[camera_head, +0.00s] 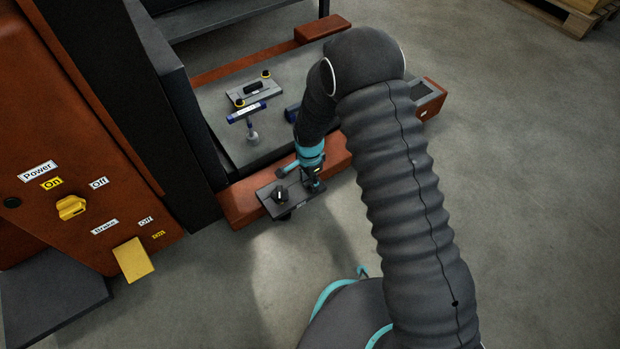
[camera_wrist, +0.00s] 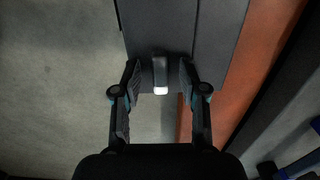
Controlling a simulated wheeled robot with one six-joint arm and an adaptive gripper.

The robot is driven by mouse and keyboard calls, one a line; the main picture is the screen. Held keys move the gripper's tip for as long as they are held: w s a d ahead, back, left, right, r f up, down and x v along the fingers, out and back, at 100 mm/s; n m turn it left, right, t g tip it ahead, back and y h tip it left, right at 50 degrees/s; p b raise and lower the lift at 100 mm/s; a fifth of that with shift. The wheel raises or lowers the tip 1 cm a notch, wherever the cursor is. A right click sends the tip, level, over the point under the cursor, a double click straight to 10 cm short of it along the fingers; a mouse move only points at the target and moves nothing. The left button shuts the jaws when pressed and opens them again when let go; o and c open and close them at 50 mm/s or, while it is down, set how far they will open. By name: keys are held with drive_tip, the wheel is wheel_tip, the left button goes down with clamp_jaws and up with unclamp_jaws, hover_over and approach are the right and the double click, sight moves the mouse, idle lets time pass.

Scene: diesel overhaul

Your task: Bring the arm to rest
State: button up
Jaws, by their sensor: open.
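My arm reaches from the lower right over the machine's front edge, bent at the elbow. My gripper (camera_head: 311,180) is at a dark flat plate (camera_head: 297,201) that juts out past the orange front beam. In the wrist view my gripper (camera_wrist: 160,76) is open. Its two fingers stand on either side of a small grey post with a bright end (camera_wrist: 160,75), with a visible gap on each side. The dark plate (camera_wrist: 212,32) shows behind the fingers.
An orange cabinet (camera_head: 75,130) with yellow switches stands left. Behind the orange beam (camera_head: 245,203), a grey platform (camera_head: 225,125) carries a plate with yellow-ringed knobs (camera_head: 254,88) and a blue-and-silver tool (camera_head: 247,113). Open floor (camera_head: 530,200) lies right; a pallet (camera_head: 575,15) is far right.

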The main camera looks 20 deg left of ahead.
clamp_jaws()
drive_tip(key=shift+n, duration=2.4)
drive_tip(key=n, duration=0.4)
drive_tip(key=shift+n, duration=0.4)
drive_tip(key=n, duration=0.4)
drive_tip(key=shift+n, duration=0.4)
